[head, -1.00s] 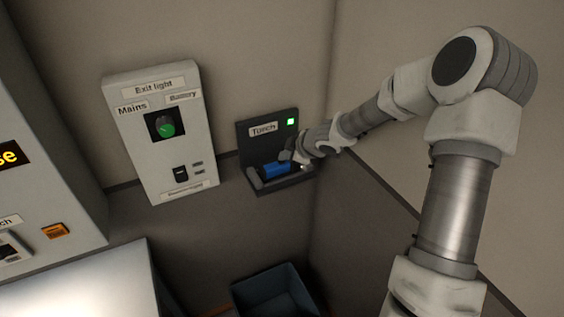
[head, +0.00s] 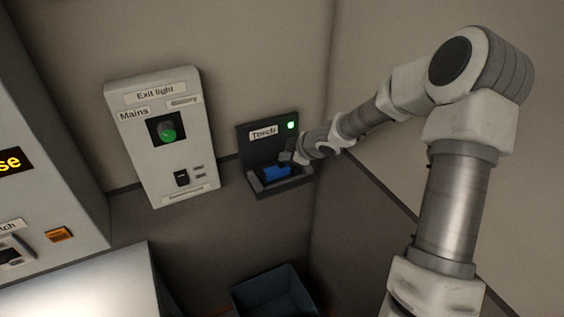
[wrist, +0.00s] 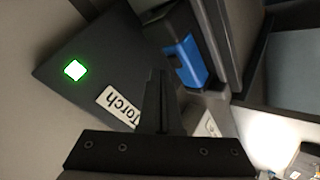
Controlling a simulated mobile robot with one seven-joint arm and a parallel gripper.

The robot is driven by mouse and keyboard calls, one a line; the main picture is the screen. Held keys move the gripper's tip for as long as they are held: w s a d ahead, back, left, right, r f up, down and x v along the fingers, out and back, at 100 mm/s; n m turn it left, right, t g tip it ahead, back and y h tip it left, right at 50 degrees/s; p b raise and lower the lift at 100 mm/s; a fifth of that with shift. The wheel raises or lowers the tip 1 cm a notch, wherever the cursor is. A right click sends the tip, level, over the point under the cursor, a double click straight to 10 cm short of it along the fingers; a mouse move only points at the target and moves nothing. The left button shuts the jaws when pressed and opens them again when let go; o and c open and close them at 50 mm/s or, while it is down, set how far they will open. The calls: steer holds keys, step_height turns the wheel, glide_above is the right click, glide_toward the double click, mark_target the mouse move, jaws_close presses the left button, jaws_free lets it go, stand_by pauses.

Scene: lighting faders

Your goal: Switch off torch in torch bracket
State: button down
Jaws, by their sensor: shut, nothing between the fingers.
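The blue torch (head: 276,173) lies on its side in the dark torch bracket (head: 290,187) on the wall, under the "Torch" label and a lit green square. In the wrist view the torch (wrist: 187,60) is blue with dark parts, beside the bracket's dark backplate (wrist: 85,48). I see no glow from the torch. My gripper (head: 287,157) is at the torch's upper right in the head view, partly covering that end. In the wrist view my gripper (wrist: 157,75) is shut and empty, its tips close to the torch; contact cannot be told.
A dark blue bin (head: 272,290) stands below. A grey console (head: 45,150) is at far left. The side wall is close on the right.

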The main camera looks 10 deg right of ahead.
step_height(320, 180, up, 6)
steer(key=p, duration=0.6)
steer(key=shift+f, duration=0.1)
stand_by(0.6)
